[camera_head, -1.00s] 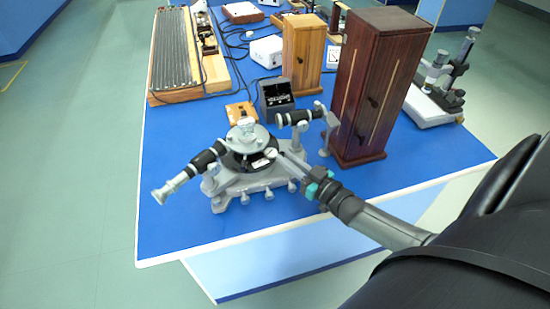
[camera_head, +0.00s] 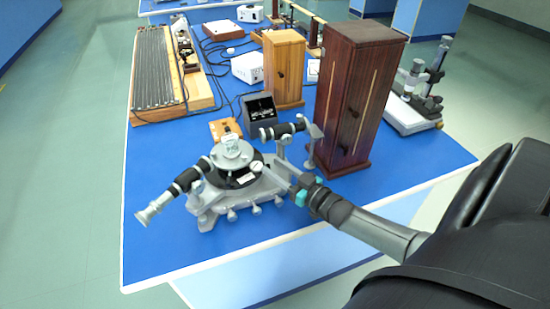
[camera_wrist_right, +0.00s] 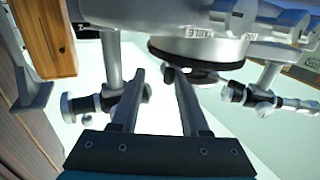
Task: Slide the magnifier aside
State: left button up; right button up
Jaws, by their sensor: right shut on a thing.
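The spectrometer (camera_head: 218,202) stands on the blue bench, with a round table on top and a telescope arm on each side. A small pale round piece (camera_head: 257,167), apparently the magnifier, sits at the right edge of its dark disc. My right gripper (camera_head: 268,163) reaches in from the right with its tips at this piece. In the right wrist view, a small dark rounded part (camera_wrist_right: 168,74) shows between the fingertips, below the "TABLE" label. The right gripper is shut on it; the fingers hide part of it. My left gripper is not in view.
A tall dark wooden cabinet (camera_head: 358,100) stands close to the right of the spectrometer. The right telescope (camera_head: 282,131) lies behind my gripper. A black meter box (camera_head: 259,113) and an orange board (camera_head: 225,129) are behind. The bench's front left is clear.

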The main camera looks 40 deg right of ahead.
jog(key=shift+o, duration=1.1)
jog(key=shift+w+d+r, duration=0.1)
jog(key=shift+d, duration=0.1)
jog(key=shift+a, duration=0.2)
jog(key=shift+s, duration=0.4)
jog(key=s+d+p, duration=0.1)
jog(key=s+d, duration=0.1)
jog(key=s, duration=1.2)
jog(key=shift+s+p, duration=0.25)
jog(key=shift+p, duration=0.05)
jog(key=shift+a, duration=0.15)
